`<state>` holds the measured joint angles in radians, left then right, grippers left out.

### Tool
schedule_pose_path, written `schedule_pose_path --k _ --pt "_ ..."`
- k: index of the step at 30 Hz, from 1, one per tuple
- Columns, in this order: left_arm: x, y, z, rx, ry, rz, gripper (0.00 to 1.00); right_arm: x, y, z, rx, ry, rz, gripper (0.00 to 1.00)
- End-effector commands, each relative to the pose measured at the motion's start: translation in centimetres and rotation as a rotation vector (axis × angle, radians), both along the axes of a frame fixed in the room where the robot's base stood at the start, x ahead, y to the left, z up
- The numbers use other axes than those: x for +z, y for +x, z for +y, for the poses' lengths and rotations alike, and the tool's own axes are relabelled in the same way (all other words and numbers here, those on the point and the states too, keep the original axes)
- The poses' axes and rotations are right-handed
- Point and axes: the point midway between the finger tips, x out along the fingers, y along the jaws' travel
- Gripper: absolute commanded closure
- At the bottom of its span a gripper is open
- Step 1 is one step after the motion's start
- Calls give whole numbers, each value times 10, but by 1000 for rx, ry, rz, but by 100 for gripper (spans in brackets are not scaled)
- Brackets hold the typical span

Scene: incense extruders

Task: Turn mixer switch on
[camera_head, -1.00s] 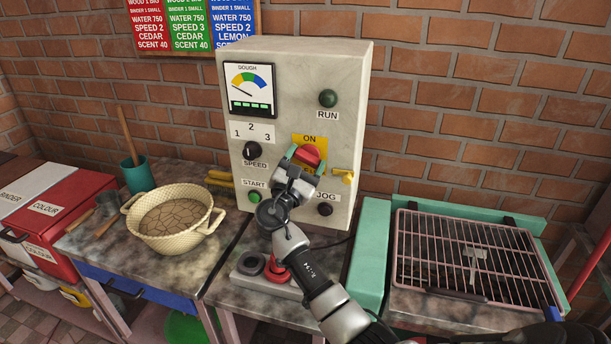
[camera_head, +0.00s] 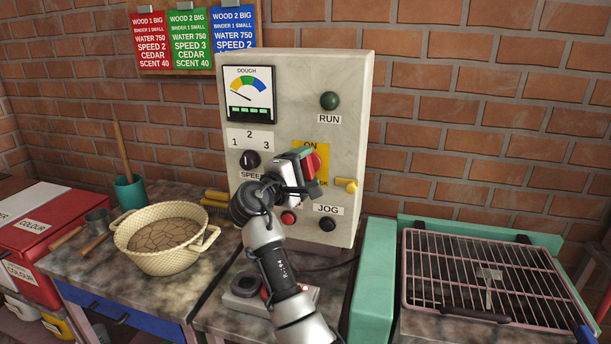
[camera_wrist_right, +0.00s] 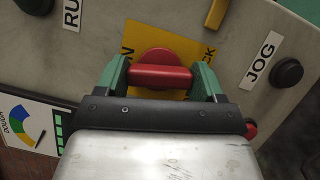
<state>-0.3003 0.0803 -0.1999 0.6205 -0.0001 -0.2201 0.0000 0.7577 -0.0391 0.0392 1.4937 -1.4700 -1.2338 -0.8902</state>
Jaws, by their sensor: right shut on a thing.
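The mixer switch is a red knob with a grip bar (camera_head: 314,162) on a yellow plate (camera_head: 324,148) on the control box. In the right wrist view the red bar (camera_wrist_right: 160,76) lies between the two green fingers of my right gripper (camera_wrist_right: 160,78), which is shut on it. In the head view my right gripper (camera_head: 307,162) reaches the knob from the left, and the bar runs roughly up and down the panel. The word ON shows in part above it; the lower label is mostly covered. My left gripper is out of view.
The control box (camera_head: 350,95) carries a speed dial (camera_head: 250,160), a dark green RUN lamp (camera_head: 330,101), a JOG button (camera_head: 327,223) and a yellow lever (camera_head: 347,185). A woven bowl (camera_head: 170,262) stands left; a wire rack (camera_head: 480,270) lies right.

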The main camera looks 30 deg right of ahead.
Motion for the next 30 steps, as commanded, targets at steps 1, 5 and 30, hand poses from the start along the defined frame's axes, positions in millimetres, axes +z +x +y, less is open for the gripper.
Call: schedule_pose_path --k 1,5,30 --pt "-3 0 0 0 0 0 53 -2 0 1 1 25 -23 56" --pt "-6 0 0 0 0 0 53 -2 0 1 1 75 -81 56" --pt "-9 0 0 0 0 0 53 -2 0 0 0 154 -174 30"
